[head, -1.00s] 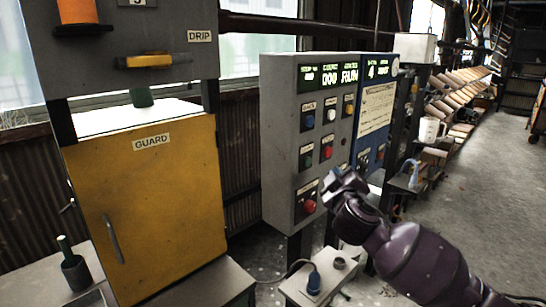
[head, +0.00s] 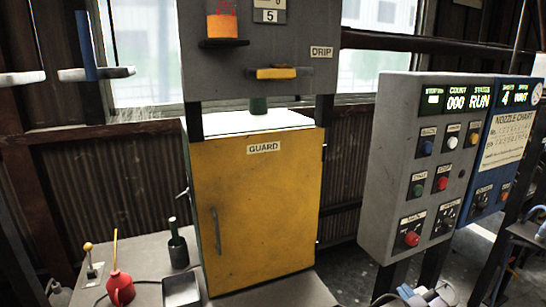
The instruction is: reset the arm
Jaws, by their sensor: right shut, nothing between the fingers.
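A yellow guard door (head: 262,215) under a grey machine housing (head: 297,40) fills the middle. A red oil can (head: 120,287), a green bottle (head: 178,247) and a small tray (head: 182,290) stand at lower left. A blue panel with a nozzle chart (head: 508,135) adjoins the control panel.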

